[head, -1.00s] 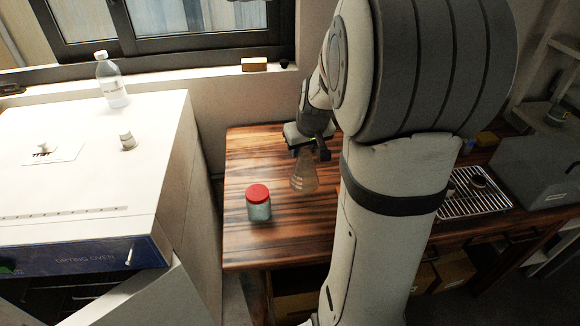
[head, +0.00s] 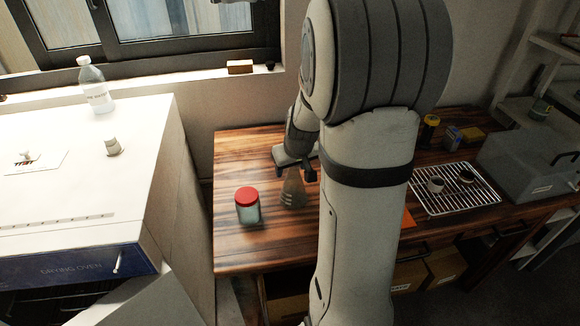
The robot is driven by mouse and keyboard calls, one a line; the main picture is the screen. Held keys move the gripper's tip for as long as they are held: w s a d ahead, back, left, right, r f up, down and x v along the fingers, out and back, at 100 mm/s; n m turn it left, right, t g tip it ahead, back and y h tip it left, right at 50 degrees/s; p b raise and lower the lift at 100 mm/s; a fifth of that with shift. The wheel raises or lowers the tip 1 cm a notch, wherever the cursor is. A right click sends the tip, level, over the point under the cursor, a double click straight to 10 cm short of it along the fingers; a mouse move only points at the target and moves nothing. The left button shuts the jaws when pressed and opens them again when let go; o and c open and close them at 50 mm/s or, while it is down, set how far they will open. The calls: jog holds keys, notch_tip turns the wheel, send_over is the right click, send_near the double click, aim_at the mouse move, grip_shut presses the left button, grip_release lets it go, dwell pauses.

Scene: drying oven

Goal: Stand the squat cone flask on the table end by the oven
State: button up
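The cone flask (head: 293,193) is clear glass and upright, on or just above the wooden table end (head: 238,158) by the drying oven (head: 75,265). My gripper (head: 295,172) is at the flask's neck, above its body. The neck is hidden by the gripper, so I cannot tell whether the fingers are closed on it. My arm hides the table to the right of the flask.
A red-lidded jar (head: 248,207) stands just left of the flask. A wire rack (head: 455,192) with small cups and a grey box (head: 530,160) are at the right. A bottle (head: 96,88) stands on the oven. Bare table lies behind the jar.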

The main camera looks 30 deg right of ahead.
jog(key=shift+r, duration=0.15)
jog(key=d+v, duration=0.1)
jog(key=v, duration=1.1)
jog(key=s+a+f+g, duration=0.1)
jog(key=s+a+g, duration=0.1)
jog(key=s+a, duration=1.2)
jog(key=shift+s+a+f+n+y+p, duration=0.2)
jog(key=shift+s+a+n+y+p, duration=0.05)
jog(key=shift+a+n+y+p, duration=0.2)
jog(key=p+v, duration=0.3)
jog(key=w+p+v, duration=0.1)
jog(key=p+v, duration=0.1)
jog(key=shift+s+d+r, duration=0.1)
jog(key=shift+r, duration=0.25)
